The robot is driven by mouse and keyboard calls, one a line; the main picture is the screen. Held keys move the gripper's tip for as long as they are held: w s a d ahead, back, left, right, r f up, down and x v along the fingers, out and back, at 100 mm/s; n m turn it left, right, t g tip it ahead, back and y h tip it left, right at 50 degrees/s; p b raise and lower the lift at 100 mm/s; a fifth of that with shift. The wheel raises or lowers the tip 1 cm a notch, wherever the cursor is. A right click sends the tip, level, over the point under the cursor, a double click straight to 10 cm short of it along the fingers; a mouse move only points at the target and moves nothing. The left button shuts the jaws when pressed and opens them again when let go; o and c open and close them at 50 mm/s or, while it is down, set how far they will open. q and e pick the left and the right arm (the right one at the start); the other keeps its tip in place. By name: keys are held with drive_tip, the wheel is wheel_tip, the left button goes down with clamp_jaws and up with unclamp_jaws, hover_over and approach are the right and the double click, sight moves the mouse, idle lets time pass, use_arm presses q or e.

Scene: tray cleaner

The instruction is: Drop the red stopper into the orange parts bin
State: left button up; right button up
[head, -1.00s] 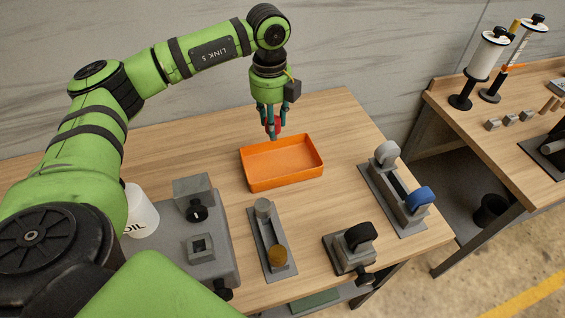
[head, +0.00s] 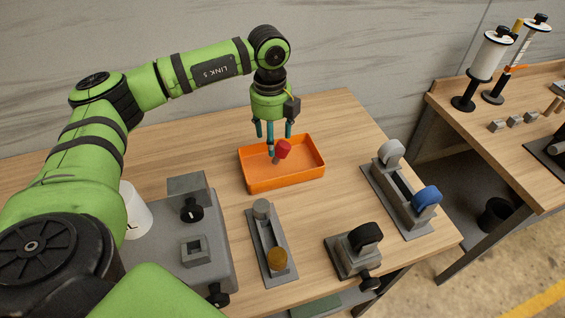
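The red stopper (head: 284,149) shows in the head view within the outline of the orange parts bin (head: 292,181), tilted, with a grey end toward the lower left. I cannot tell whether it rests on the bin's floor or is still in the air. My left gripper (head: 273,140) points down over the bin's back part. Its fingers are spread apart and hold nothing; one fingertip is close to the stopper in the picture. My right gripper is not in view.
A grey fixture block (head: 190,252), a white container (head: 135,212) and a slotted holder with a brown knob (head: 272,247) stand in front of the bin. A black-topped device (head: 355,249) and a blue-handled one (head: 405,198) are to the right. The table (head: 205,148) behind the bin's left is clear.

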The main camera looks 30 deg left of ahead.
use_arm(q)
wheel_tip(320, 180, up, 12)
idle(0.6)
idle(0.4)
